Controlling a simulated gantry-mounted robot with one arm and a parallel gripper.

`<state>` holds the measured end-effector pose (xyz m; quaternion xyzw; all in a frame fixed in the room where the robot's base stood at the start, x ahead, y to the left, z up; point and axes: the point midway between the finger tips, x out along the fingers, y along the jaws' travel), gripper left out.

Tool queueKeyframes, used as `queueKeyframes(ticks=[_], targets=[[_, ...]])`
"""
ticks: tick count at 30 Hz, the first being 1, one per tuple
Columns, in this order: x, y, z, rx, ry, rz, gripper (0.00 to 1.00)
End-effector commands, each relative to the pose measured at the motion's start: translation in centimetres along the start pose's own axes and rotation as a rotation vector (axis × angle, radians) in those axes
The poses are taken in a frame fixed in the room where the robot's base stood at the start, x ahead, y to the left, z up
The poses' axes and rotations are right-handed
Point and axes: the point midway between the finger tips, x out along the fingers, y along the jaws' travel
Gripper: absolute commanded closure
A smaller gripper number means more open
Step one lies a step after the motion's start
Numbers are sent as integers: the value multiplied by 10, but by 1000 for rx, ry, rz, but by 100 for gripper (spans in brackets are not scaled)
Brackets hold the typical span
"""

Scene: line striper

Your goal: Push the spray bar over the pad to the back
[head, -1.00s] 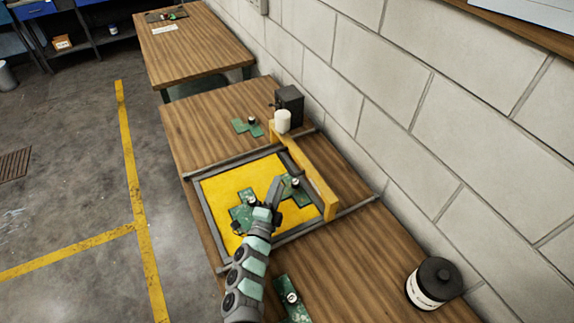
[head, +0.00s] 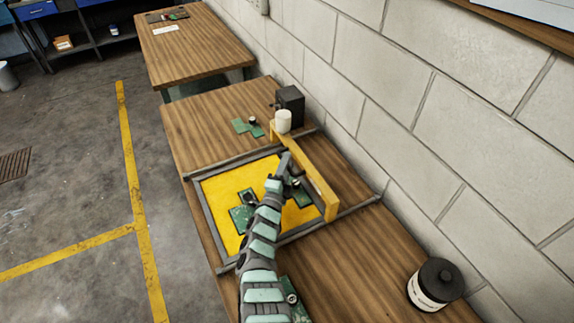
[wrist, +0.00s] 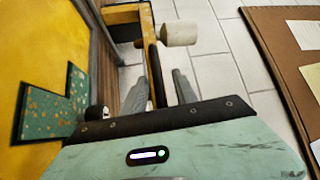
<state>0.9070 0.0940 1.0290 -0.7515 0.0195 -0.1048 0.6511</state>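The spray bar is a long yellow beam (head: 318,188) that stands along the back edge of the yellow pad (head: 225,190), on the wall side. A white cylinder (head: 283,121) sits at its far end. My gripper (head: 287,158) reaches over the pad with its fingertips at the bar; whether they touch it is unclear. In the wrist view, its two fingers (wrist: 160,85) are apart, with a dark narrow strip between them. Part of the yellow bar (wrist: 125,15) shows beyond them. Green boards (head: 242,216) lie on the pad, partly hidden by my arm.
Grey rails (head: 350,208) frame the pad. A black box (head: 290,104) stands by the wall, and a dark-lidded jar (head: 435,284) stands at the near right. Other green boards (head: 246,126) lie on the table outside the frame. The block wall (head: 440,130) borders the table.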

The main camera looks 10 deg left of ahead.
Motion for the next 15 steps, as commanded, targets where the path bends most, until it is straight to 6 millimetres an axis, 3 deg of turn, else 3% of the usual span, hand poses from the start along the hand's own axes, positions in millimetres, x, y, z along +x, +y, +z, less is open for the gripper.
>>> queueKeyframes(ticks=[9, 15], targets=[[1, 1, 0, -1, -1, 2, 66], [1, 1, 0, -1, -1, 2, 81]])
